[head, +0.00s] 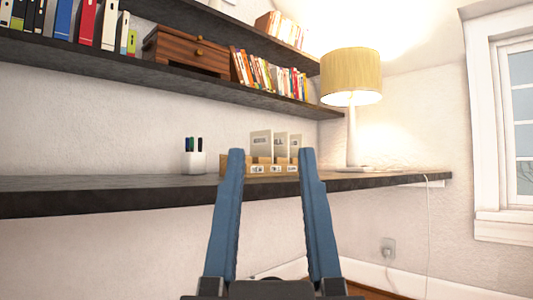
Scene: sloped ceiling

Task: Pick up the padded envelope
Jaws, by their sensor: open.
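I cannot make out a padded envelope for certain in the head view. A wooden desk organizer (233,170) stands on the dark desk shelf (110,193), with several pale upright cards or envelopes (261,144) in it. Whether one of them is padded is too small to tell. My gripper (271,153) points forward with its two blue fingers wide apart. It is open and nothing shows held between the fingers. In the picture, the organizer appears between the fingertips and behind them. The fingers hide part of the organizer and the shelf edge.
A white pen cup (194,162) stands left of the organizer. A lit lamp (351,84) stands to its right, its cord hanging off the shelf's right end. Upper shelves (200,74) hold books, binders and a wooden box (187,51). The left desk stretch is clear.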

